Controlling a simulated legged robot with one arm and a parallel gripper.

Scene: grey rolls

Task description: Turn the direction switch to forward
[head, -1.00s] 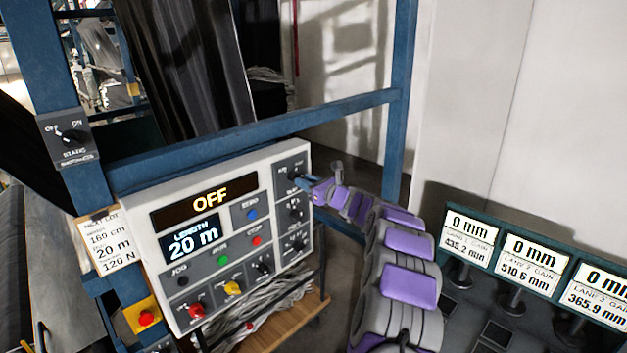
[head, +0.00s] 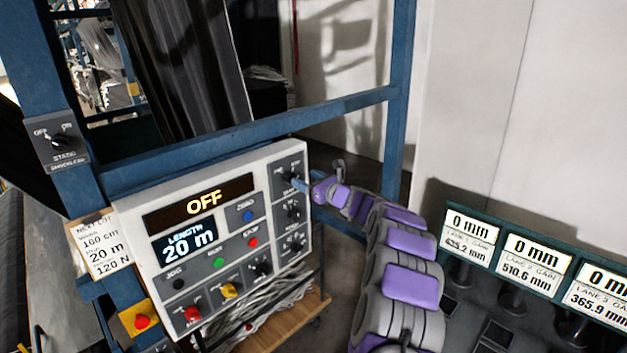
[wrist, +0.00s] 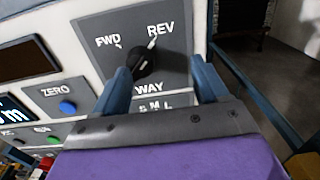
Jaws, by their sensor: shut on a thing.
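The direction switch (wrist: 145,66) is a black knob on a dark grey plate marked FWD, REV and WAY. In the wrist view its white pointer line is toward REV. It sits at the top right of the white control panel (head: 133,234), partly hidden by my gripper in the head view. My gripper (wrist: 163,82) has blue fingers and is shut on the switch, with the left finger close against the knob. In the head view my gripper (head: 299,184) reaches the panel's right side from the right.
The panel has a display reading OFF (head: 204,203), a length display of 20 m (head: 190,245) and several buttons and knobs. A blue frame bar (head: 240,142) crosses behind and above. Lane gauges (head: 533,260) stand at the right.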

